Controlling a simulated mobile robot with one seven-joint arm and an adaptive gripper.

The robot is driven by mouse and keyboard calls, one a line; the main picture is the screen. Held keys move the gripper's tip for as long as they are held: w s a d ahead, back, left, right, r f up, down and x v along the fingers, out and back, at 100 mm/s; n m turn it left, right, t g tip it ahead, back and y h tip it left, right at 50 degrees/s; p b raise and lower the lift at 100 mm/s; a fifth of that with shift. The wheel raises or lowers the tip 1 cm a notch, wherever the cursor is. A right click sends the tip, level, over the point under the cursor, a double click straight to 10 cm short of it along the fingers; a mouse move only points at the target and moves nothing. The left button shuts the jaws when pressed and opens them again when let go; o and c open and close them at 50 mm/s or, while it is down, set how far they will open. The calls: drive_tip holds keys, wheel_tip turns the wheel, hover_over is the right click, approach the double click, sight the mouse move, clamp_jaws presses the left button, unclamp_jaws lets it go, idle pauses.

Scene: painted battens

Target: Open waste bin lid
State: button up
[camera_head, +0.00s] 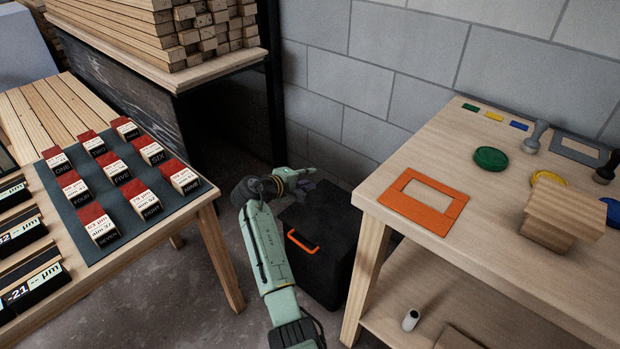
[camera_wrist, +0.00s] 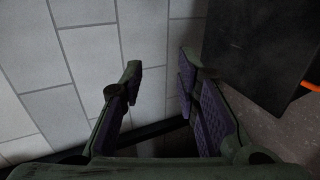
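The waste bin (camera_head: 325,255) is a black box on the floor between the two tables. Its dark lid looks shut, and an orange handle (camera_head: 301,243) shows at its near left side. In the wrist view the bin (camera_wrist: 262,50) is at the upper right, with a bit of the orange handle (camera_wrist: 312,87) at the right edge. My gripper (camera_head: 305,178) is above the far part of the bin, near the wall, and hides some of it. In the wrist view my gripper (camera_wrist: 160,72) has its fingers apart with nothing between them. It is apart from the handle.
A wooden table (camera_head: 215,255) with labelled blocks on a dark mat stands left. A wooden workbench (camera_head: 480,205) with an orange frame, coloured discs and stamps stands close right of the bin. A grey block wall (camera_head: 350,75) is behind. Floor is clear in front of the left table.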

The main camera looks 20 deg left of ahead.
drive_tip(key=shift+s+a+r, duration=0.25)
drive_tip(key=shift+s+r, duration=0.4)
drive_tip(key=shift+r, duration=0.25)
drive_tip(key=shift+s+a+r, duration=0.2)
drive_tip(key=shift+s+r, duration=0.4)
drive_tip(key=shift+r, duration=0.25)
